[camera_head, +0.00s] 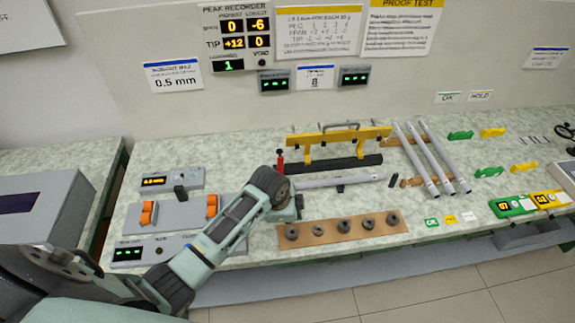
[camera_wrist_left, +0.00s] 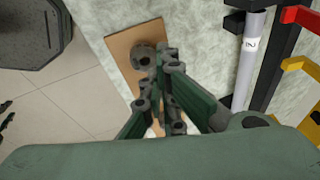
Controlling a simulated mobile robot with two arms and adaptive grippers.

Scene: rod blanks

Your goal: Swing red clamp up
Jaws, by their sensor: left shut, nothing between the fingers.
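The red clamp (camera_head: 280,160) stands as a small upright red handle at the left end of the black base under the yellow frame (camera_head: 340,137). In the left wrist view a red part (camera_wrist_left: 300,16), likely the clamp, shows at the top right. A grey rod (camera_head: 340,181) lies in front of the frame. In the wrist view a rod (camera_wrist_left: 250,48) with a white label runs beside a black bar. My left gripper (camera_head: 298,206) is in front of the clamp, apart from it. In the wrist view its fingers (camera_wrist_left: 165,75) are together and empty, over the wooden board.
The wooden board (camera_head: 350,237) with several dark round pieces lies near the front edge. Grey rods (camera_head: 425,155) rest on wooden supports at right. Boxes with orange switches (camera_head: 148,213) stand at left. Green and yellow tags lie far right.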

